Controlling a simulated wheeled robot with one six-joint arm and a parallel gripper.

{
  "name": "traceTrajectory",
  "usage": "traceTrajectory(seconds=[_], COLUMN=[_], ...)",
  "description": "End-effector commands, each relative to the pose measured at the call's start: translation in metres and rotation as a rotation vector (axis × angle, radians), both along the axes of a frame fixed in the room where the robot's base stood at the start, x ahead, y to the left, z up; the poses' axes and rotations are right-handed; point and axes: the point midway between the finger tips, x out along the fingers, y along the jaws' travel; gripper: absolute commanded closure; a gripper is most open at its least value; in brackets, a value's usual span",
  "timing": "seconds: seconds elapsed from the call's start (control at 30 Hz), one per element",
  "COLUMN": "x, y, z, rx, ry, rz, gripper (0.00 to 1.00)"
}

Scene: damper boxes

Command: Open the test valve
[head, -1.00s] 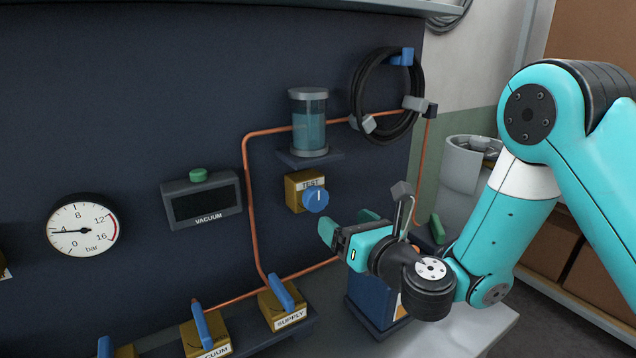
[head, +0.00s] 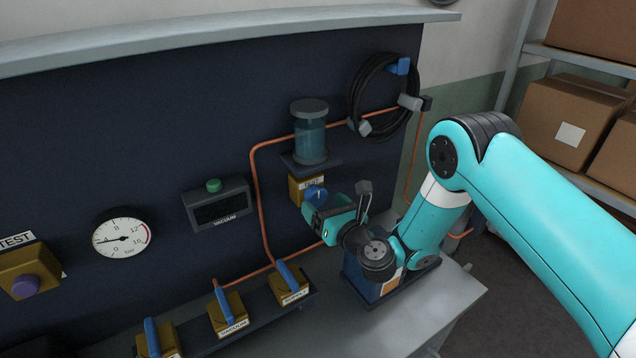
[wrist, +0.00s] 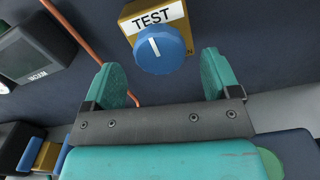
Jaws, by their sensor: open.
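The test valve is a brass block (wrist: 152,20) labelled TEST with a round blue knob (wrist: 159,49) bearing a white line. In the wrist view the line stands nearly upright, leaning slightly left. My gripper (wrist: 163,82) is open, its two green fingers spread wide to either side and below the knob, not touching it. In the head view the blue knob (head: 315,194) shows just above and behind my gripper (head: 322,212), which partly covers it. A second brass block labelled TEST (head: 28,272) with a purple knob sits at the far left.
A vacuum display (head: 219,205) and a pressure gauge (head: 123,233) are on the panel. Blue-levered valves, including SUPPLY (head: 290,284), stand below. A glass cylinder (head: 310,138) sits on a shelf above the knob. Copper pipe (head: 257,200) runs left of it.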

Motion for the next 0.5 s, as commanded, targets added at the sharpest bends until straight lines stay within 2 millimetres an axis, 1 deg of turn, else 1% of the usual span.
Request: traceTrajectory(seconds=[0.03, 0.2, 0.5], x=[0.001, 0.011, 0.024], y=[0.001, 0.011, 0.017], z=[0.007, 0.005, 0.002], rx=[-0.001, -0.003, -0.001], ry=[0.0, -0.001, -0.001], rz=[0.0, 0.006, 0.002], gripper=[0.18, 0.18, 0.18])
